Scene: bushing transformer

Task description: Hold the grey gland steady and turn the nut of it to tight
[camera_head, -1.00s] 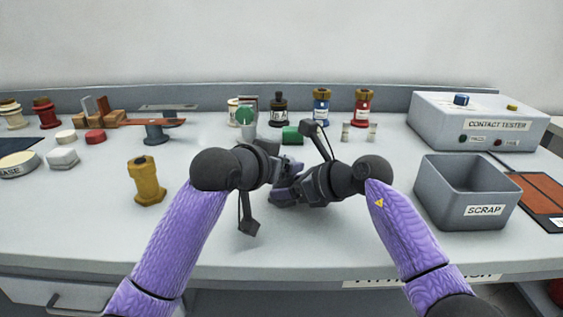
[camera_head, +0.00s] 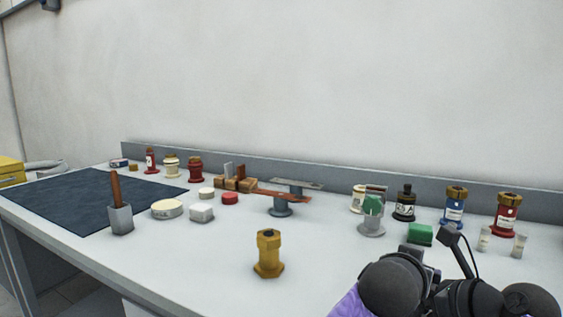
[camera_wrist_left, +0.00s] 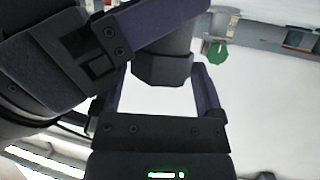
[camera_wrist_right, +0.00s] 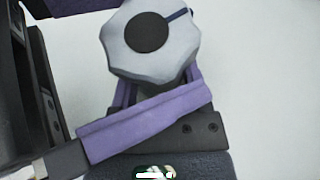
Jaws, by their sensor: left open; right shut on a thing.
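The grey gland shows in both wrist views; the head view does not show it. In the right wrist view its pale grey lobed nut (camera_wrist_right: 175,50) has a dark round centre and a dark blue line. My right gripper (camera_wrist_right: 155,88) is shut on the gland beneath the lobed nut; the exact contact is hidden. In the left wrist view a darker grey faceted part of the gland (camera_wrist_left: 162,68) lies between the fingers of my left gripper (camera_wrist_left: 165,75). The left gripper is open, with gaps on either side. The purple fingers of the two grippers cross close together.
A yellow hex-based fitting (camera_head: 268,255) stands left of my arms. A green block (camera_head: 420,234), a green-topped grey stand (camera_head: 372,212) and blue (camera_head: 454,207) and red (camera_head: 505,215) bushings stand behind them. A dark mat (camera_head: 90,200) lies far left.

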